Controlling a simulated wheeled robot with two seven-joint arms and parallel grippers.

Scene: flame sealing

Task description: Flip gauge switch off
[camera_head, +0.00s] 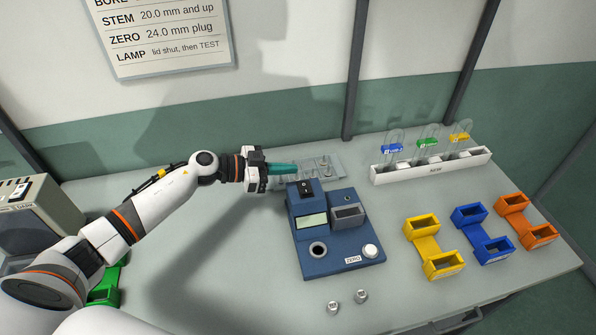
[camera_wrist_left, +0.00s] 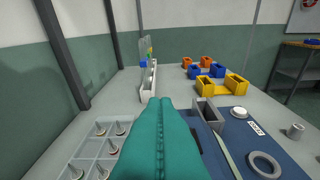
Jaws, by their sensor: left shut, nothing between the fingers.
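The blue gauge (camera_head: 335,250) stands on the table with a small display, a grey block, a round socket and a white ZERO button. Its black rocker switch (camera_head: 305,189) sits on the raised back left part, with a white mark on it. My left gripper (camera_head: 295,168) has teal fingers, shut and empty. Their tips are just behind the switch in the head view; I cannot tell whether they touch it. In the left wrist view the fingers (camera_wrist_left: 165,125) cover most of the switch area, and the gauge (camera_wrist_left: 238,130) shows at their right. My right gripper is not in view.
A clear tray of metal pins (camera_head: 333,170) lies behind the gauge. A white rack (camera_head: 430,166) holds glass pieces with coloured clips. Yellow (camera_head: 428,240), blue (camera_head: 490,245) and orange (camera_head: 532,228) holders stand at right. Two metal plugs (camera_head: 333,308) lie in front. A beige box (camera_head: 40,210) stands at far left.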

